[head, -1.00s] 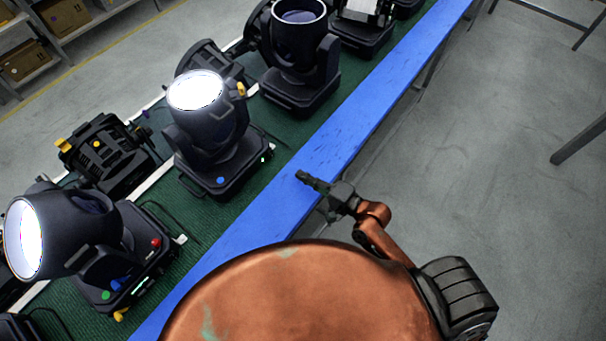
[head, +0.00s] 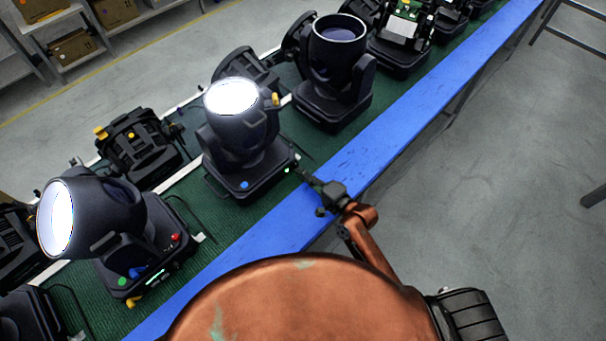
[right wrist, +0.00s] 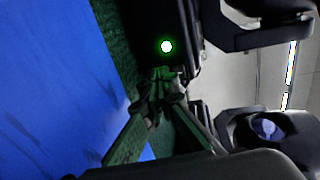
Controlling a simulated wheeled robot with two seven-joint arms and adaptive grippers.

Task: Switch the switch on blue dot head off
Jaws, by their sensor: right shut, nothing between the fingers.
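The blue dot head (head: 236,130) is a dark lamp on a base with a small blue dot (head: 244,185) on its front. Its lens glows white. A small green light (head: 287,170) glows at the right end of the base front; a round green glow (right wrist: 166,46) also shows in the right wrist view. The switch itself is not clearly visible. My right gripper (head: 305,177) is shut and empty, its tips close to the base's right end, near the green light. In the wrist view its fingertips (right wrist: 160,76) lie just below the glow; contact cannot be told. My left gripper is out of view.
Another lit head (head: 105,215) with a green dot stands at lower left. An unlit head (head: 337,72) stands at upper right. Several more units line the green mat. A blue table edge (head: 375,155) runs diagonally, with open floor (head: 500,200) to its right.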

